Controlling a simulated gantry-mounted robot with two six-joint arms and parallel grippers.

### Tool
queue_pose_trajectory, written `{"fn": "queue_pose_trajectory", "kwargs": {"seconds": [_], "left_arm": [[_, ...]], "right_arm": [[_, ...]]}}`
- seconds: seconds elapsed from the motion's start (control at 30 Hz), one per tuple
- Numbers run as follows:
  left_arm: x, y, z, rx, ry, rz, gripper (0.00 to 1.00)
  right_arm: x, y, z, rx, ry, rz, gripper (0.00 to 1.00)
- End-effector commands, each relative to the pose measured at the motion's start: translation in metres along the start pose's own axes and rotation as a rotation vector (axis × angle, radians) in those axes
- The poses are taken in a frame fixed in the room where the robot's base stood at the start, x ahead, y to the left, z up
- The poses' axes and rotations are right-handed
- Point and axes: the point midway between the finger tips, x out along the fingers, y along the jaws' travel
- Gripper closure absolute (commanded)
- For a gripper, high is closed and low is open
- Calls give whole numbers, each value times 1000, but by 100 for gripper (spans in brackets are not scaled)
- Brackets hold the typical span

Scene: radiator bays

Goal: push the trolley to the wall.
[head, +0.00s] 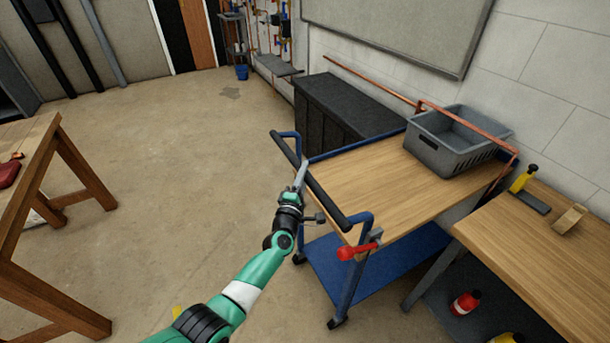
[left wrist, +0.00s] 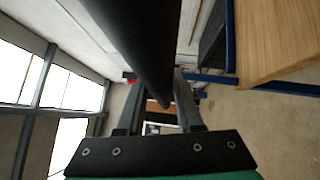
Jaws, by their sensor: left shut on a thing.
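The trolley (head: 385,190) stands right of centre in the head view, with a wooden top, a blue frame and a blue lower shelf (head: 345,268). Its black handle bar (head: 325,200) runs along the near left end. My left gripper (head: 301,178) is shut on this bar, around its middle. In the left wrist view the black bar (left wrist: 140,45) passes between the fingers (left wrist: 157,112). A grey basket (head: 432,150) sits at the trolley's far right end. The pale block wall (head: 545,65) is behind it. My right gripper is not in view.
A black cabinet (head: 345,108) stands along the wall beside the trolley. A wooden workbench (head: 535,240) stands close on the right. A copper pipe (head: 370,82) runs near the wall. A wooden table (head: 85,170) is at left. The floor (head: 180,150) between is clear.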

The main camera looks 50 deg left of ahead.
Motion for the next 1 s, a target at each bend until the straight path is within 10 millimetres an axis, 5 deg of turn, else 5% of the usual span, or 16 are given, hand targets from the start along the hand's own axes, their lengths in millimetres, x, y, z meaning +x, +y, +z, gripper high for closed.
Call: {"fn": "queue_pose_trajectory", "kwargs": {"seconds": [0.03, 0.07, 0.2, 0.63, 1.0], "left_arm": [[-1, -4, 1, 2, -4, -10, 100], [-1, -4, 1, 2, -4, -10, 60], [-1, -3, 1, 1, -3, -7, 36], [-12, 1, 2, 1, -3, -6, 36], [-92, 2, 1, 2, -4, -8, 36]], "right_arm": [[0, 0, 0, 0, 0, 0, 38], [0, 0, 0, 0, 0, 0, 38], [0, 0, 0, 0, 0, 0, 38], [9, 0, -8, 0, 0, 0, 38], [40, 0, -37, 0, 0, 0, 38]]}}
